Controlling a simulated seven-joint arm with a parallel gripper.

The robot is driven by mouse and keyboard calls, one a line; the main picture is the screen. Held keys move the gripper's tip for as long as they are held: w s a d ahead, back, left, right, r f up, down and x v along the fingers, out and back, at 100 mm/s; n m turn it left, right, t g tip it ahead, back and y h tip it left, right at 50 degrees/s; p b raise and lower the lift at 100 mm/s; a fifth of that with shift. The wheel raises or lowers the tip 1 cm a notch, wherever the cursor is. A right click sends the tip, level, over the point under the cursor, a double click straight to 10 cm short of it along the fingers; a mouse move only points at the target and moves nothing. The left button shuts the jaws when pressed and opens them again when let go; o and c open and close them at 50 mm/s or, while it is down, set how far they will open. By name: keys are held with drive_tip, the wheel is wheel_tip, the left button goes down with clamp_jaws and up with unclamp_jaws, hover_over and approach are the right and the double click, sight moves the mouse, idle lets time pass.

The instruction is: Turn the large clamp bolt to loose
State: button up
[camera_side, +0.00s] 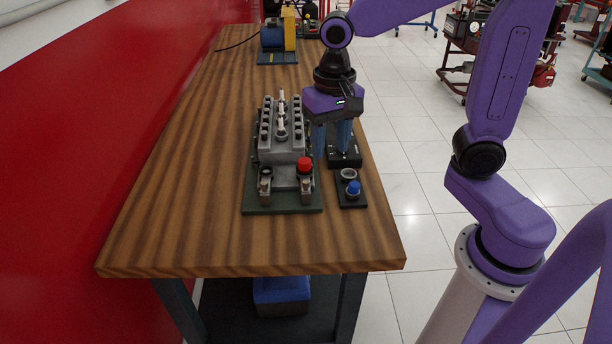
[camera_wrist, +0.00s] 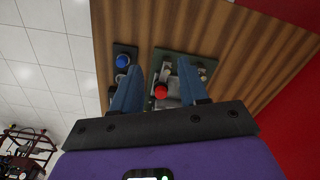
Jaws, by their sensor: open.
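A grey engine block (camera_side: 281,152) stands on a green base plate (camera_side: 262,210) on the wooden bench. Two upright metal posts, a left one (camera_side: 265,184) and a right one (camera_side: 306,187), stand at its near end. I cannot tell which part is the large clamp bolt or how tight it is. A red cap (camera_side: 304,163) sits at the block's near right; it also shows in the wrist view (camera_wrist: 161,91). My gripper (camera_side: 331,150) is open and empty, its blue fingers pointing down to the right of the block. In the wrist view my gripper (camera_wrist: 161,68) has the red cap showing between its fingers.
A small black plate (camera_side: 354,204) with a blue knob (camera_side: 353,187) and a metal ring (camera_side: 348,174) lies right of the base plate, near the bench edge. A blue and yellow machine (camera_side: 273,38) stands at the far end. The bench left of the block is clear.

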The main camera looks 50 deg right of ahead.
sight(306, 181)
drive_tip(key=w+d+r+m, duration=0.1)
drive_tip(key=w+d+m, duration=0.3)
drive_tip(key=w+m, duration=0.55)
drive_tip(key=shift+m, duration=0.45)
wheel_tip(306, 181, down, 17)
drive_tip(key=shift+a+f, duration=0.1)
clamp_jaws()
